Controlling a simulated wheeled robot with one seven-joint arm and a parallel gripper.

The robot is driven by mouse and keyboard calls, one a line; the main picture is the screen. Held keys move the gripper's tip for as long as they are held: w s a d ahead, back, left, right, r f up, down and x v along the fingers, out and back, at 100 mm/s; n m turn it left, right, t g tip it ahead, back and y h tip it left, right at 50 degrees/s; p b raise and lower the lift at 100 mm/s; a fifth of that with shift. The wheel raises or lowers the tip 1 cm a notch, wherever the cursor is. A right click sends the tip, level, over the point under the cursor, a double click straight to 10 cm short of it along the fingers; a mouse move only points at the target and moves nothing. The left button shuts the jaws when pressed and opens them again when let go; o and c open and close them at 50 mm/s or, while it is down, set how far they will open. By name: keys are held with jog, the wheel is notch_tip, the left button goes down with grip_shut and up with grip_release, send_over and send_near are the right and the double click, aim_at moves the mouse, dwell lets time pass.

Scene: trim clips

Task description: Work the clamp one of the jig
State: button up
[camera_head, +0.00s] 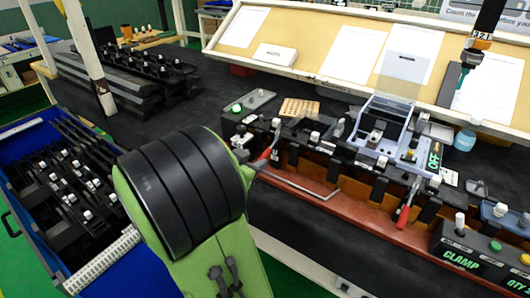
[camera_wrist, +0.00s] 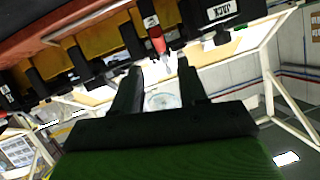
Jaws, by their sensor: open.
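The jig (camera_head: 310,187) is a long reddish-brown rail with black blocks and white-topped pins along the dark bench. A clamp with a red handle (camera_head: 267,153) is at its left end, partly behind my arm. A second red handle (camera_head: 406,206) is near its right end, angled down toward the front.
A black CLAMP button box (camera_head: 482,255) is at the front right. A blue bin (camera_head: 18,178) of black parts is at the left. Dark bench surface (camera_head: 185,122) is bare behind my arm.

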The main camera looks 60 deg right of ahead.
aim_at(266, 153)
jog(key=x, duration=1)
grip_shut()
